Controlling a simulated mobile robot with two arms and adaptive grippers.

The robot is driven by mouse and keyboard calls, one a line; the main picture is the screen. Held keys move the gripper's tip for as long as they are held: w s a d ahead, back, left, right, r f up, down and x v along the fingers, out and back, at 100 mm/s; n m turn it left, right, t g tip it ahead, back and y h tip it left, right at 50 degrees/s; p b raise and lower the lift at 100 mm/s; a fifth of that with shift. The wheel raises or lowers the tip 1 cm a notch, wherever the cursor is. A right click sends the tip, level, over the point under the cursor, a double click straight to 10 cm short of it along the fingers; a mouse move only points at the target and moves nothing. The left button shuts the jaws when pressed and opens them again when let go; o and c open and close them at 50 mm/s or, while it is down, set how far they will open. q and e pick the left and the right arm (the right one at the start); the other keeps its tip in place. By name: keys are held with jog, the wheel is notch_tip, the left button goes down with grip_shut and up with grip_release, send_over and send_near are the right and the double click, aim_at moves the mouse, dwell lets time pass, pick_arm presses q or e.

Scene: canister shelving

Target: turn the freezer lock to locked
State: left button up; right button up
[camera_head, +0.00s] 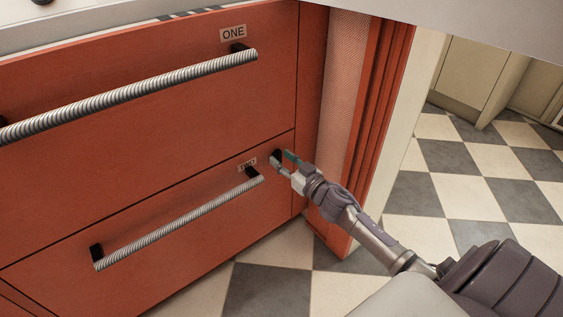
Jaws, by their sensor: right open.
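My right gripper (282,159) reaches in from the lower right, with its fingertips at the upper right corner of the red drawer front labelled TWO (218,195). It is open. A small dark piece (277,154) shows between or just behind the fingertips on that drawer front. It may be the freezer lock, but the fingers partly cover it, and I cannot tell its setting or whether they touch it. My left gripper is not in view.
A ribbed bar handle (180,222) crosses drawer TWO, its right end close to my gripper. Above is drawer ONE (200,115) with another ribbed handle (130,95). A red post (378,110) stands right of the drawers. The checkered floor (470,190) is clear at the right.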

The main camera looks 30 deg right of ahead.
jog(key=shift+w, duration=0.5)
jog(key=shift+r, duration=0.1)
grip_shut()
